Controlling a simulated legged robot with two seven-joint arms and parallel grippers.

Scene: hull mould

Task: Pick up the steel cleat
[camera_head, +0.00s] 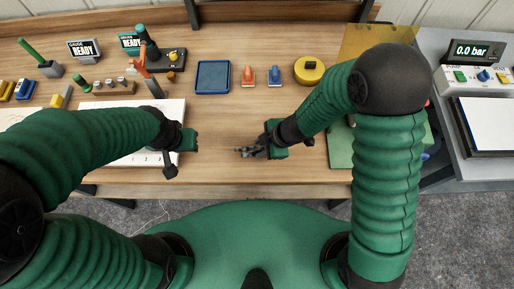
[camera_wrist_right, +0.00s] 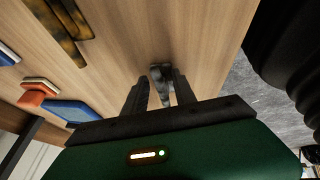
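The steel cleat (camera_head: 242,152) is a small grey metal piece at the front middle of the wooden table. In the right wrist view the cleat (camera_wrist_right: 160,73) lies between and just beyond the fingertips, with its narrow part pointing back toward the palm. My right gripper (camera_head: 257,150) is low over the table at the cleat. In its wrist view the two dark fingers of the gripper (camera_wrist_right: 161,88) stand apart on either side of the cleat, and gaps seem to show. My left gripper (camera_head: 171,168) is over the front of the white board, well left of the cleat; its fingers are not clear.
A blue tray (camera_head: 212,77), an orange block (camera_head: 248,75), a blue block (camera_head: 274,75) and a yellow round item (camera_head: 309,70) stand behind the cleat. A green mat (camera_head: 341,148) is to the right, and a white board (camera_head: 172,110) to the left. Bare wood surrounds the cleat.

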